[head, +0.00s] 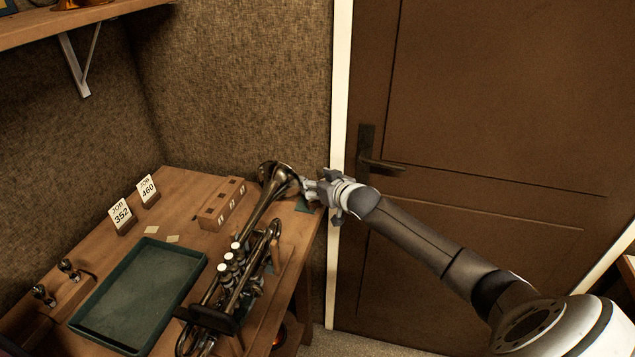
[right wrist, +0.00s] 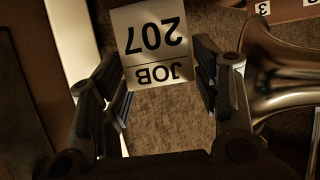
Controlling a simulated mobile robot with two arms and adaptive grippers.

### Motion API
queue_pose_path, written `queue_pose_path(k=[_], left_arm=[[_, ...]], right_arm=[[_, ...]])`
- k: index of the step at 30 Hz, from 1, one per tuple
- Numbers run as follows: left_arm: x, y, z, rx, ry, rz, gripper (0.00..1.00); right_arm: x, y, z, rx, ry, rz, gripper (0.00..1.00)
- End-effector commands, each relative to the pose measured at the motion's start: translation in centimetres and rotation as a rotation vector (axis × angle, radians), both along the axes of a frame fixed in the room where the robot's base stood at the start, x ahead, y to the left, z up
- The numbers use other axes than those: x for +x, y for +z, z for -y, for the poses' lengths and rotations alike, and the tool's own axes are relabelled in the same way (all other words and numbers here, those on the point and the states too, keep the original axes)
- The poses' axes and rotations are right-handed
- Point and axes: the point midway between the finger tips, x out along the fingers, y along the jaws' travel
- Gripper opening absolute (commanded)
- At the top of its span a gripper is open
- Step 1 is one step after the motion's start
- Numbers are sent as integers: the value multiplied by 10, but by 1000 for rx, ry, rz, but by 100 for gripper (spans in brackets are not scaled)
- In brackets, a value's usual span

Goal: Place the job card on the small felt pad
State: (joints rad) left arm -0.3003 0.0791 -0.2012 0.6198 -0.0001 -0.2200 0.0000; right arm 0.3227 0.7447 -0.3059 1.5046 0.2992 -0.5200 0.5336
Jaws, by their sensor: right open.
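My right gripper (head: 306,187) is at the desk's right end, beside the trumpet's bell. A white job card reading JOB 207 (right wrist: 151,44) shows upside down in the right wrist view, between and beyond my right fingertips (right wrist: 163,85). The fingers are open, with visible gaps beside the card's lower part; contact near its upper edges is unclear. In the head view the gripper hides this card. A small dark green patch (head: 303,207), apparently the felt pad, lies partly hidden below the gripper. My left gripper is not in view.
A trumpet (head: 233,268) lies along the desk's right side, its bell (right wrist: 280,75) close to my gripper. A wooden block with holes (head: 222,204), cards 352 (head: 121,212) and 460 (head: 148,189), and a green tray (head: 140,296) stand further left. A door (head: 470,120) is behind my arm.

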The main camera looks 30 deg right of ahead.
Motion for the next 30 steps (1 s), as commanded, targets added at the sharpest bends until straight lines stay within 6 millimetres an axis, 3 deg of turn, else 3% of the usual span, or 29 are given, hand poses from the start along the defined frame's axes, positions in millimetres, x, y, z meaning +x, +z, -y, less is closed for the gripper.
queue_pose_path(k=[8, 24, 30], left_arm=[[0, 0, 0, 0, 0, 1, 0], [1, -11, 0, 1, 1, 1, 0], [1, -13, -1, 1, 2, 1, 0]], right_arm=[[-8, 5, 0, 0, -1, -1, 57], [-86, 37, -7, -2, 3, -1, 57], [-104, 45, -8, -1, 0, -1, 57]])
